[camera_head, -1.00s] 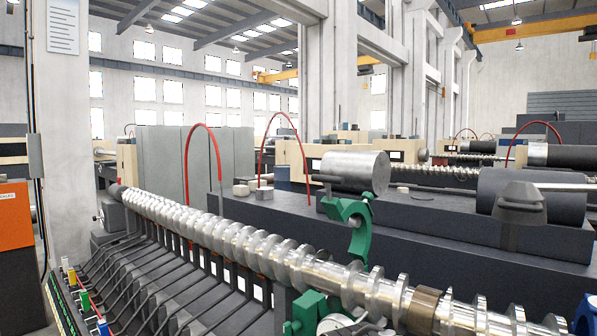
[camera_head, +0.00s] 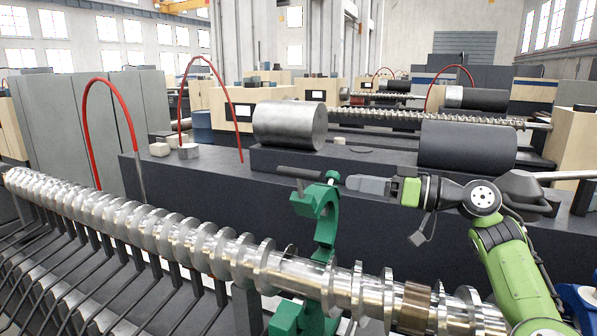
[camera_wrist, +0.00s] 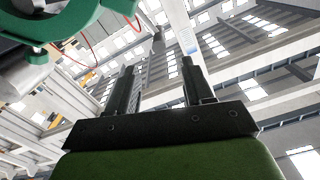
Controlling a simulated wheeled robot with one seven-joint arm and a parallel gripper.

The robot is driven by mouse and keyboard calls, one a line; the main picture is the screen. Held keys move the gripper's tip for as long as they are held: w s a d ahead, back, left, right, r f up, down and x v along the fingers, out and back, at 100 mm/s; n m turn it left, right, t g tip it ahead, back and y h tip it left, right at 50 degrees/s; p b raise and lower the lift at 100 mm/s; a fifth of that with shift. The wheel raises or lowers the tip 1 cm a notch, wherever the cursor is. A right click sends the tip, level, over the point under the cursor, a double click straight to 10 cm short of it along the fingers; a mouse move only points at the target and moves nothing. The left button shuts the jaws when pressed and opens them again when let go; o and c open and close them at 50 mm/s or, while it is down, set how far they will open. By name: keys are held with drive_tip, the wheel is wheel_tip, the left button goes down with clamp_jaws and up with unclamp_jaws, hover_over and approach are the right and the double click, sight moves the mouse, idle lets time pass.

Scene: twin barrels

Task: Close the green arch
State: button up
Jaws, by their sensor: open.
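The green arch (camera_head: 326,215) stands raised, swung up on the far side of the shiny screw shaft (camera_head: 195,232). A dark grey handle (camera_head: 300,172) sticks out at its top. Its green lower part (camera_head: 303,316) sits under the near side of the shaft. My gripper (camera_head: 348,183) is just right of the arch's top, pointing left; in the head view I cannot tell if they touch. In the wrist view my gripper (camera_wrist: 156,66) has its two fingers apart with nothing between them. Green curved metal (camera_wrist: 70,22) fills the upper left there.
A steel cylinder (camera_head: 290,125) and a dark cylinder (camera_head: 467,145) lie on the long dark bench (camera_head: 215,185) behind the arch. Red hoses (camera_head: 122,105) arc up on the left. A brown ring (camera_head: 414,306) sits on the shaft right of the arch.

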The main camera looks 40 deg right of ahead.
sight(302, 174)
drive_tip(key=p+x, duration=0.1)
drive_tip(key=x, duration=1.1)
drive_tip(key=shift+w, duration=0.15)
drive_tip(key=shift+w+a+f, duration=0.15)
drive_tip(key=shift+w+a, duration=0.05)
drive_tip(key=shift+w, duration=0.2)
clamp_jaws()
